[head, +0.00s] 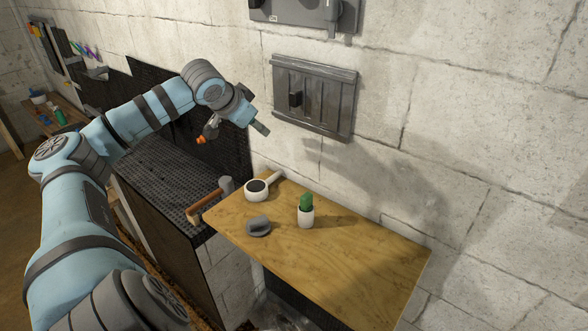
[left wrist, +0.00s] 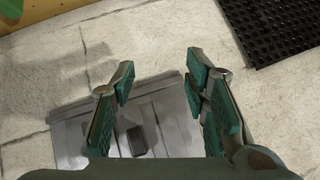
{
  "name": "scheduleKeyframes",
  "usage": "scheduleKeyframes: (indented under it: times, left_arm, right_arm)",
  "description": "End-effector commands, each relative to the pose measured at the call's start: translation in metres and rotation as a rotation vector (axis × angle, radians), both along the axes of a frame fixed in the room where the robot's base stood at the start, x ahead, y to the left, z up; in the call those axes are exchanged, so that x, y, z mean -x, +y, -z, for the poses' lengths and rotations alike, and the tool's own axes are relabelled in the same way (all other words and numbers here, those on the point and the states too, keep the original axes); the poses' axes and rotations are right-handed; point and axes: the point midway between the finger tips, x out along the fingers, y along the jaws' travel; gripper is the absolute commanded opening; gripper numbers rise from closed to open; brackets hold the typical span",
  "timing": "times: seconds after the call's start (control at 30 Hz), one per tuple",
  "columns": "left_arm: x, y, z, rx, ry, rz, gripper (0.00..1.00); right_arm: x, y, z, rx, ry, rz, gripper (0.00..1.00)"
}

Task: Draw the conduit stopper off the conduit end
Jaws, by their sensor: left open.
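My left gripper (head: 259,126) is in front of the wall, just left of the grey wall panel, its fingers pointing towards the wall. In the left wrist view the gripper (left wrist: 161,82) has its two teal-padded fingers wide apart with nothing between them. A small orange piece (head: 201,140) shows below my left wrist against the black board; I cannot tell if it is the conduit stopper. A grey rounded piece (head: 258,226) lies on the wooden table. I cannot clearly make out a conduit end. My right gripper is not in view.
The grey panel (head: 342,100) with a dark handle is on the block wall; it also shows in the left wrist view (left wrist: 75,138). A hammer (head: 205,201) lies left; the table's right is clear.

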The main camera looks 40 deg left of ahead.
Motion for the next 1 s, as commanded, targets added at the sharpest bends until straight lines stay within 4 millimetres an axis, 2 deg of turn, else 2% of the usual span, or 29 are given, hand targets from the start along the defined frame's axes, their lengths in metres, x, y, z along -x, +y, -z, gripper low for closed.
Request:
scheduleKeyframes:
  times: [0.03,0.07,0.1,0.2,0.37,0.7,0.8,1.0]
  left_arm:
    - [0.001,-0.072,0.006,0.191,0.102,-0.003,0.42]
    - [0.000,-0.107,0.015,0.261,0.160,-0.027,0.42]
    - [0.006,-0.131,0.019,0.295,0.214,-0.044,0.42]
    - [0.023,-0.157,0.023,0.323,0.294,-0.070,0.42]
    - [0.025,-0.163,0.038,0.332,0.322,-0.082,0.42]
    - [-0.008,-0.158,0.119,0.329,0.322,-0.082,0.42]
    - [-0.016,-0.157,0.138,0.330,0.320,-0.081,0.42]
    - [-0.025,-0.156,0.155,0.330,0.317,-0.079,0.42]
  right_arm:
    - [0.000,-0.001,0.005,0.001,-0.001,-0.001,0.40]
    - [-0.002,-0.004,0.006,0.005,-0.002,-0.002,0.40]
    - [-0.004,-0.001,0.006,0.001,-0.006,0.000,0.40]
    - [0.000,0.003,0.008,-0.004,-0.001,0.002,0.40]
    - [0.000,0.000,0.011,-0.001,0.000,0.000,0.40]
    - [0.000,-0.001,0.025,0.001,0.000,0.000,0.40]
    - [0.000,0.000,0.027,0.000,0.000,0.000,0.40]
    - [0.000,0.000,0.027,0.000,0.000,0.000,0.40]
